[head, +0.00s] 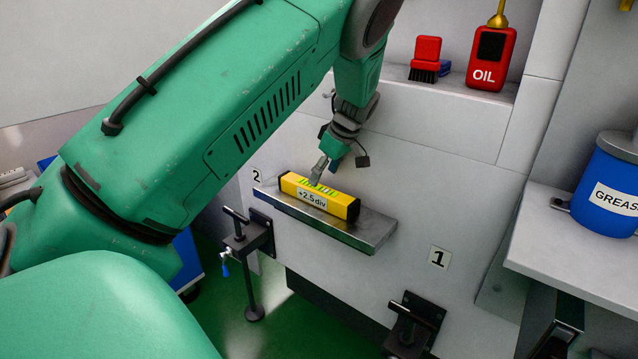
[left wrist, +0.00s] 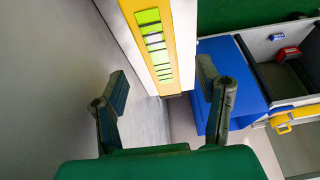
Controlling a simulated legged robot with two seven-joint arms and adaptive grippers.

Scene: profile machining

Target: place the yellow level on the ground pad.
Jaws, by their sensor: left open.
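The yellow level (head: 320,199) has green vials on top and a "+2.5 div" label on its side. It lies lengthwise on the grey metal ground pad (head: 372,238), which juts from the machine's pale wall. My left gripper (head: 318,172) is just above the level, pointing down at it. In the left wrist view the level (left wrist: 160,50) shows beyond and between the spread fingers of the left gripper (left wrist: 161,88). The fingers are open, with visible room on both sides. I cannot tell whether a fingertip touches the level. My right gripper is not in view.
Black clamp brackets stand below the pad at left (head: 248,240) and lower right (head: 414,322). A red oil can (head: 491,62) and a brush (head: 426,58) stand on the ledge behind. A blue grease tub (head: 606,190) sits on the right shelf. My green arm covers the left side.

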